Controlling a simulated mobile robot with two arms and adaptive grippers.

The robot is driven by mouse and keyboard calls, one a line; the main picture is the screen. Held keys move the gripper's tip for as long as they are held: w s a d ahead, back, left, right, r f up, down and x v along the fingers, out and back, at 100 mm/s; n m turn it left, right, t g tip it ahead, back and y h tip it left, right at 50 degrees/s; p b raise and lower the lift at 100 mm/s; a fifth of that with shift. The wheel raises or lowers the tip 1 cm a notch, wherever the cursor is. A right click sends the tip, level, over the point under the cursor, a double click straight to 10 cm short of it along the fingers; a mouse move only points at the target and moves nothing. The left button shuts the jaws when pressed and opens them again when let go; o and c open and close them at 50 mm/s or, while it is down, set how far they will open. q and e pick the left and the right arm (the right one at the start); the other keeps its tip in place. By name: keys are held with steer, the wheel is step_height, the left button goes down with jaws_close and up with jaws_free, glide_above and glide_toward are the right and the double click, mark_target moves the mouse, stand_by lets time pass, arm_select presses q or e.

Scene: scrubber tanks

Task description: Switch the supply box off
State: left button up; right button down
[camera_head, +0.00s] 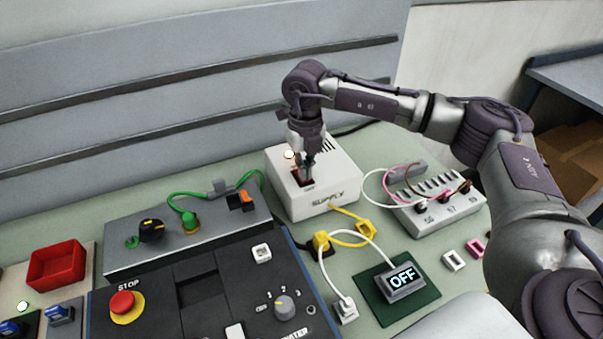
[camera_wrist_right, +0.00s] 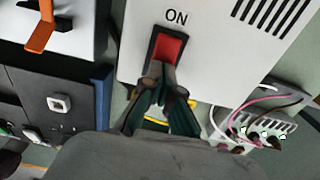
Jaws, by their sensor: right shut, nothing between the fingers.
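The white supply box (camera_head: 321,182) stands at the back middle of the green table and carries the word SUPPLY on its front. Its red rocker switch (camera_wrist_right: 168,48) sits in a dark frame below the label ON in the right wrist view. My right gripper (camera_head: 306,171) reaches down over the switch from above, and its fingers hide part of it. In the right wrist view the fingertips (camera_wrist_right: 159,70) are together, at the lower end of the red rocker. I cannot tell whether they touch it. My left gripper is not in view.
A terminal block (camera_head: 437,207) with pink and white wires stands right of the box. A grey panel with a green cable (camera_head: 190,237) stands left. In front are a black console with a red stop button (camera_head: 124,304) and a display reading OFF (camera_head: 402,279).

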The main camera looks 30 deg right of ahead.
steer(key=shift+f, duration=0.3)
steer(key=shift+s+r, duration=0.1)
steer(key=shift+w+r+p, duration=0.2)
steer(key=shift+r+p, duration=0.25)
steer(key=shift+r, duration=0.35)
steer(key=shift+s+r+p, duration=0.1)
steer(key=shift+r+p, duration=1.35)
steer(key=shift+r, duration=1.2)
